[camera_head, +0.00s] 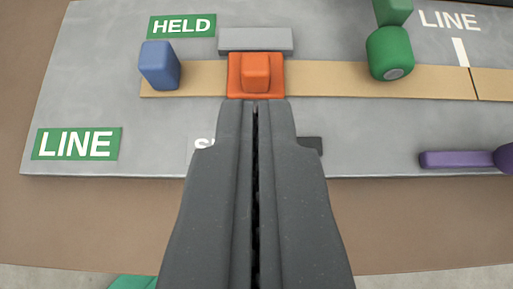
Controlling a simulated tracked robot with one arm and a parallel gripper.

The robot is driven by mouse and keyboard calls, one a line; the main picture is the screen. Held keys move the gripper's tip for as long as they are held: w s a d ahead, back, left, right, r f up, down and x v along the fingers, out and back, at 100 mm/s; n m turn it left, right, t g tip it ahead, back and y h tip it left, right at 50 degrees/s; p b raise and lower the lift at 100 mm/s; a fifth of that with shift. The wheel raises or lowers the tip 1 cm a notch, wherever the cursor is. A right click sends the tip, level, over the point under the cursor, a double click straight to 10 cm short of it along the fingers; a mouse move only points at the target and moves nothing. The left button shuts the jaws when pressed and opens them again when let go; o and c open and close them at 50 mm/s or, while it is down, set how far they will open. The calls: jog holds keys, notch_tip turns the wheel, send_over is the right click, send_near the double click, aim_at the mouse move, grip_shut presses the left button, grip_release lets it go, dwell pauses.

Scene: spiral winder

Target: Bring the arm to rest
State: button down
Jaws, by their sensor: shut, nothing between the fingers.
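My gripper (257,108) is shut and empty, with its two dark grey fingers pressed together and pointing away over the grey board (90,105). Its tips appear just in front of an orange block with a raised knob (256,75); I cannot tell whether they touch it. The orange block sits on a tan strip (205,78) that runs across the board. The fingers hide part of the board, including most of a white label near the front edge.
A blue block (160,65) stands left of the orange one, and a grey bar (255,39) lies behind it. A green round-ended piece (390,53) stands at right. A purple piece (455,159) lies at front right. Green signs read HELD (181,26) and LINE (76,144).

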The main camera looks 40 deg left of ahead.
jog(key=w+d+r+m+t+h+p, duration=0.1)
jog(key=d+r+m+t+h+p, duration=0.3)
jog(key=r, duration=0.7)
jog(key=w+d+r+m+g+h+b, duration=0.15)
jog(key=d+r, duration=0.35)
jog(key=r, duration=0.6)
jog(key=s+a+r+m+t+p, duration=0.1)
jog(key=s+r, duration=0.1)
jog(key=r, duration=0.6)
jog(key=s+a+r+m+t+h, duration=0.1)
jog(key=s+a+r+t, duration=0.1)
jog(key=r, duration=0.6)
jog(key=s+a+r+m+t+h+p, duration=0.1)
jog(key=s+r+t, duration=0.1)
jog(key=r, duration=0.6)
jog(key=shift+s+a+p, duration=0.25)
jog(key=shift+a+p, duration=0.05)
jog(key=shift+a, duration=0.1)
jog(key=shift+d, duration=0.1)
